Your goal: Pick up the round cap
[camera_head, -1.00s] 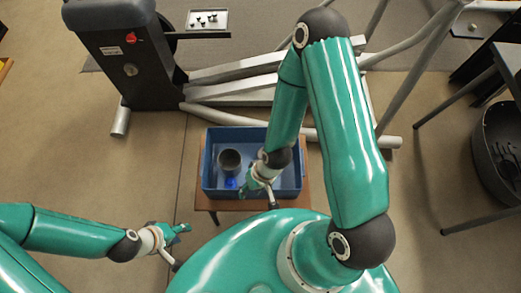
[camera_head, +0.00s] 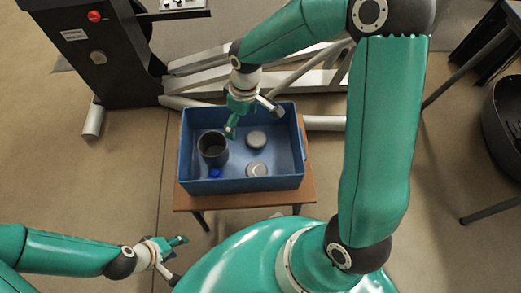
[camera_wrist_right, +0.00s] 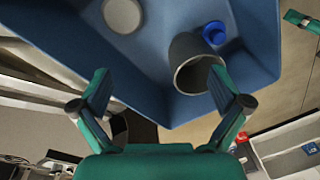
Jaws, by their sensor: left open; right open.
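Two grey round caps lie in the blue crate: the upper round cap (camera_head: 256,139) and the lower round cap (camera_head: 257,169). I cannot tell which one is meant. One grey cap (camera_wrist_right: 122,14) shows at the top of the right wrist view. My right gripper (camera_head: 231,131) is open and empty over the crate's far side, left of the caps and close to the cup. In its wrist view the two fingers (camera_wrist_right: 158,76) are spread, with no cap between them. My left gripper (camera_head: 181,241) is open and empty, outside the crate at lower left.
The blue crate (camera_head: 242,185) stands on a small brown table (camera_head: 308,190). A dark open cup (camera_head: 213,149) and a small blue piece (camera_head: 215,173) are in its left part. The crate walls surround the caps. A grey exercise machine (camera_head: 95,60) stands behind at left.

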